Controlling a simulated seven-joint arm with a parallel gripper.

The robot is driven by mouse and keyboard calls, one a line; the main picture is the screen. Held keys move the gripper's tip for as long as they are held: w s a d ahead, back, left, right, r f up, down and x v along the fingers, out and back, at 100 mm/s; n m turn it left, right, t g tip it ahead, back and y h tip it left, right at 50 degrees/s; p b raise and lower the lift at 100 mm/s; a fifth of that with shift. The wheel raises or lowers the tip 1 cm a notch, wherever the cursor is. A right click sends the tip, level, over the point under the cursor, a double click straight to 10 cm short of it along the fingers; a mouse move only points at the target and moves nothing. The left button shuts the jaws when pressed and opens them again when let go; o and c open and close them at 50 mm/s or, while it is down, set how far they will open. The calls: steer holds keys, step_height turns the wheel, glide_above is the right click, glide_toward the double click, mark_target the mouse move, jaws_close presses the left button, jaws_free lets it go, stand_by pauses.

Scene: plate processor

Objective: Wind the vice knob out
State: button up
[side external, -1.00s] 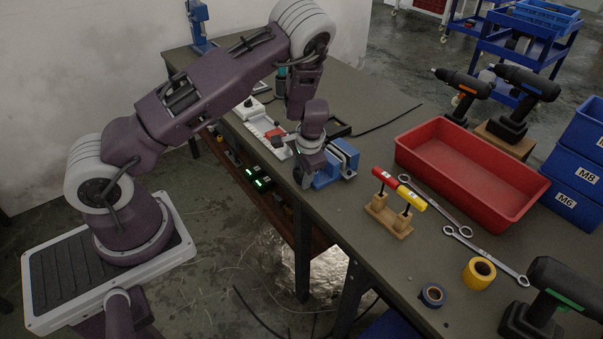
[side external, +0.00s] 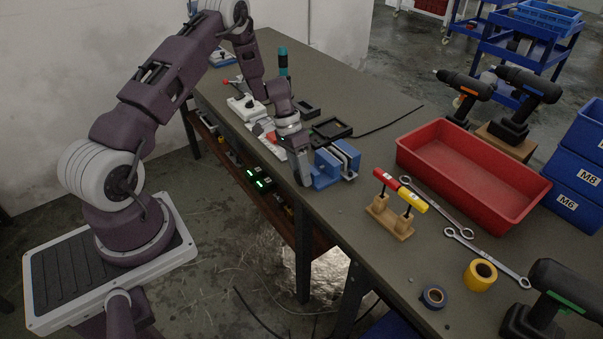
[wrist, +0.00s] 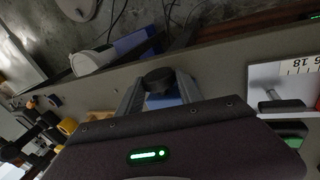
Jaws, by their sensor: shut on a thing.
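The blue vice (side external: 336,165) stands near the table's left edge in the side view, with a grey jaw plate. My gripper (side external: 304,182) is at the vice's left end, on its knob side, pointing down. In the wrist view my gripper (wrist: 159,88) has its two fingers on either side of the dark round vice knob (wrist: 158,79), shut on it. A strip of the vice's blue body (wrist: 163,101) shows below the knob. In the side view the fingers hide the knob.
A wooden stand with a red and yellow bar (side external: 391,215) is right of the vice. A black frame (side external: 331,129) and a white device (side external: 246,107) lie behind. A red bin (side external: 470,168) and spanners (side external: 440,205) lie further right. Bare tabletop lies in front of the vice.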

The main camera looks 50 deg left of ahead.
steer(key=shift+a+f+h, duration=0.1)
steer(key=shift+a+h, duration=0.05)
steer(key=shift+h, duration=1.05)
steer(key=o, duration=1.4)
